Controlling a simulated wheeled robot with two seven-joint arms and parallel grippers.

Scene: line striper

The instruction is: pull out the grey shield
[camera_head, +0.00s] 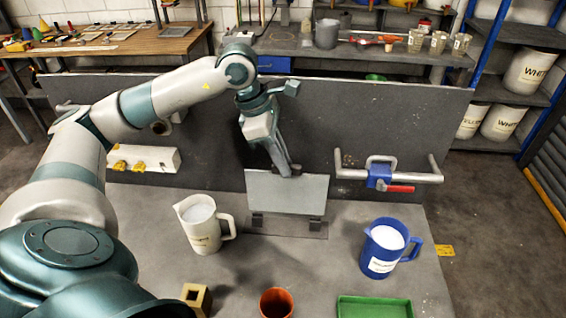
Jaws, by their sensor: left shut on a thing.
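The grey shield (288,194) is a flat rectangular plate. It stands upright near the back of the grey table, just in front of the dark back panel, above a low dark holder (290,227). My left gripper (291,171) reaches down from above and is shut on the shield's top edge, right of its middle. The fingertips are small and partly hidden. I cannot tell whether the shield's lower edge is still inside the holder. My right gripper is not in view.
A white jug (202,226) stands left of the shield and a blue jug (386,250) stands to the right. An orange cup (276,303), a green tray (374,307) and a wooden block (196,297) are at the front. A metal bar with a red handle (400,189) juts from the panel (400,120).

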